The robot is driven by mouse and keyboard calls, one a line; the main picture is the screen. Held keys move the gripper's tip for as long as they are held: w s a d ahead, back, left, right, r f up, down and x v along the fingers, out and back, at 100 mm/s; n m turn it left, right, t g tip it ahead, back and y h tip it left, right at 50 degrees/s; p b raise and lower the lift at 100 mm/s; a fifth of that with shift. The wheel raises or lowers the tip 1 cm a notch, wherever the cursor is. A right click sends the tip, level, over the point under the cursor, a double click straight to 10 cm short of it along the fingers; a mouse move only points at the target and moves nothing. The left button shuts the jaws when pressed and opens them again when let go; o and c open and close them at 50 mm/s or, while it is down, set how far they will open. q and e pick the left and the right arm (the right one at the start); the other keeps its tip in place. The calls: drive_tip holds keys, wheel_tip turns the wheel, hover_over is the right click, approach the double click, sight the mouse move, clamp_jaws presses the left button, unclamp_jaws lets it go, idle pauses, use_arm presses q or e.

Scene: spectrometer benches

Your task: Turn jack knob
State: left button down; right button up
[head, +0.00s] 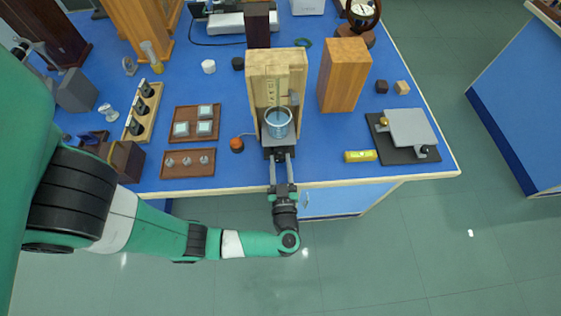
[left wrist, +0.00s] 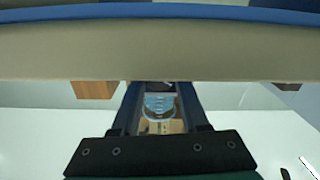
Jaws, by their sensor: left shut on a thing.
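The lab jack (head: 279,141) stands at the front of the blue bench, before a pale wooden stand. A glass beaker of bluish liquid (head: 278,122) sits on its platform; the beaker also shows between my fingers in the left wrist view (left wrist: 159,104). My left gripper (head: 280,157) reaches in level from the front edge, its two fingers shut on the jack knob. The knob (left wrist: 156,87) is a small dark piece, mostly hidden between the fingertips. My right gripper is not in view.
The wooden stand (head: 262,92) rises right behind the beaker. A wooden block (head: 344,78) stands to the right, with a yellow vial (head: 360,156) near the front edge. An orange knob-like piece (head: 237,144) and trays (head: 188,163) lie left.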

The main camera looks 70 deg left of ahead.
use_arm(q)
drive_tip(key=shift+n, duration=3)
drive_tip(key=shift+c, duration=2.1)
unclamp_jaws()
drive_tip(key=shift+p, duration=0.3)
drive_tip(key=v, duration=1.1)
drive_tip(key=shift+d, duration=0.3)
drive_tip(key=shift+s, duration=0.1)
